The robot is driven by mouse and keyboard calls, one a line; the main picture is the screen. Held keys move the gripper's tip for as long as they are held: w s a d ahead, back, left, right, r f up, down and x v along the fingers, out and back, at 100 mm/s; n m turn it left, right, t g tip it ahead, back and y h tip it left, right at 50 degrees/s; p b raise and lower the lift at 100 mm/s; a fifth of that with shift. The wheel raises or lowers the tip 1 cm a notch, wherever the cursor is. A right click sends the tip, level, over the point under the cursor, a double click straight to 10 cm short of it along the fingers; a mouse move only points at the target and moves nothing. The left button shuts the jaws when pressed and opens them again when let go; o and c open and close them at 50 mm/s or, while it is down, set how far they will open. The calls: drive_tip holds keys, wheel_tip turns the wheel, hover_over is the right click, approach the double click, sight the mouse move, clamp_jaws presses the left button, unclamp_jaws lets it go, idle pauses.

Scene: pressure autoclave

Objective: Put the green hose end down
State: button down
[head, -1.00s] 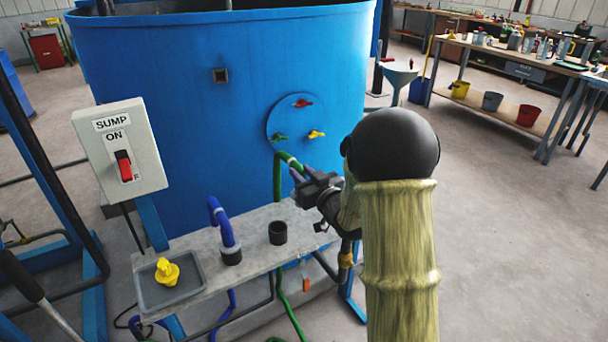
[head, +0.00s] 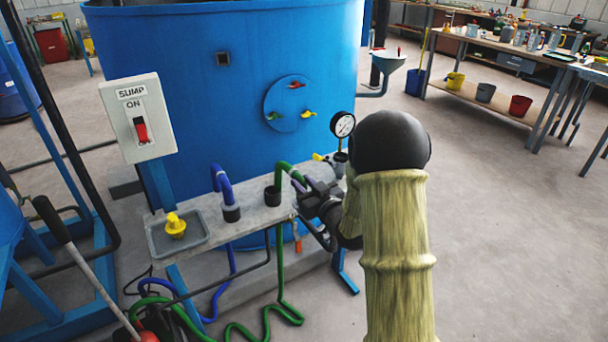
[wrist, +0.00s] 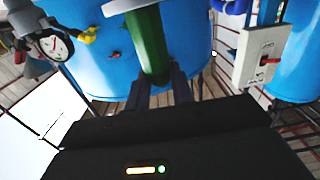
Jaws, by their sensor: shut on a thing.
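The green hose (head: 280,173) arcs up behind the bench, and its end part is in my gripper (head: 304,192), over the bench's right part. In the wrist view the green hose (wrist: 151,45) lies between the two dark fingers of my gripper (wrist: 160,92), which is shut on it. The hose's tip is hidden by the gripper in the head view. A black cup-like holder (head: 272,197) stands on the bench just left of my gripper. The hose passes beside or behind it; I cannot tell whether they touch.
A blue hose (head: 222,186) stands in another black holder (head: 231,214). A grey tray (head: 158,241) holds a yellow fitting (head: 175,225). A pressure gauge (head: 342,125) stands behind my gripper. The sump switch box (head: 138,118) and blue tank (head: 180,90) are close by.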

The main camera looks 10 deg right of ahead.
drive_tip(key=s+f, duration=0.4)
drive_tip(key=f, duration=0.4)
drive_tip(key=s+f, duration=0.4)
drive_tip(key=f, duration=0.5)
drive_tip(key=shift+m+h, duration=0.3)
drive_tip(key=shift+a, duration=0.1)
